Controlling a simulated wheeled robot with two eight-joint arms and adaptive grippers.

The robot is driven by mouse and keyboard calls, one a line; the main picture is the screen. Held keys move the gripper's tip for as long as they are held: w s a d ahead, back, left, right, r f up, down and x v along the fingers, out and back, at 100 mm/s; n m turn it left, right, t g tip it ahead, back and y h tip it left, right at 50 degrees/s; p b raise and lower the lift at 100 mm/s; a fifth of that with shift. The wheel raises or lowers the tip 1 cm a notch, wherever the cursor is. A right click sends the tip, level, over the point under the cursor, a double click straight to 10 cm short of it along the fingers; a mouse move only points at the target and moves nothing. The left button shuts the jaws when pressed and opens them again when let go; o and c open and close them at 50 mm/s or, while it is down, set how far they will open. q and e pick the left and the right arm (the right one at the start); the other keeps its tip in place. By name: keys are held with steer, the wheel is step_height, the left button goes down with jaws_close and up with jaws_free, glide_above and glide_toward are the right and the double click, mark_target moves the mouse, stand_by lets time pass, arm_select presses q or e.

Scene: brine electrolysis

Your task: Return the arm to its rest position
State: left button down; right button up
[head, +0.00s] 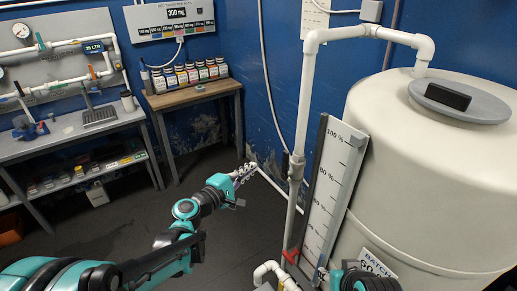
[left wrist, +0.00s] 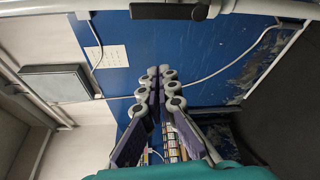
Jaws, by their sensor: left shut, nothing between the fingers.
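My left arm (head: 188,215) reaches in from the lower left of the head view, over the dark floor. Its gripper (head: 246,170) is near the middle, in front of the blue wall and left of the white pipe. In the left wrist view the left gripper (left wrist: 160,72) has its fingertips together, with nothing between them. Part of my right arm (head: 365,280) shows at the bottom edge of the head view; its gripper is not visible.
A large cream tank (head: 430,170) and a level board (head: 330,190) stand at the right, beside a white pipe (head: 303,110). A wooden table (head: 190,96) with several bottles and a grey workbench (head: 75,130) stand at the back left. The floor (head: 85,235) between is clear.

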arm_select(q)
steer(key=s+a+f+m+g+y+b, duration=0.1)
steer(key=s+f+m+g+y, duration=0.15)
steer(key=s+m, duration=0.4)
steer(key=s+a+f+m+g+y+b, duration=0.1)
steer(key=s+a+f+m+g+y, duration=0.2)
steer(key=s, duration=0.7)
arm_select(e)
step_height(320, 180, down, 3)
steer(key=shift+s+d+r+b, duration=0.1)
steer(key=shift+r+b, duration=0.05)
steer(key=shift+b, duration=0.2)
arm_select(q)
steer(key=s+a+f+m+g+y, duration=0.1)
steer(key=s+a+f+m+y, duration=0.3)
steer(key=s+a+f, duration=0.3)
steer(key=s+a, duration=0.1)
steer(key=s, duration=0.3)
steer(key=shift+s+a, duration=0.2)
steer(key=shift+a, duration=0.1)
arm_select(e)
steer(key=shift+c, duration=0.3)
arm_select(q)
steer(key=shift+g, duration=0.25)
arm_select(e)
steer(key=shift+c, duration=0.4)
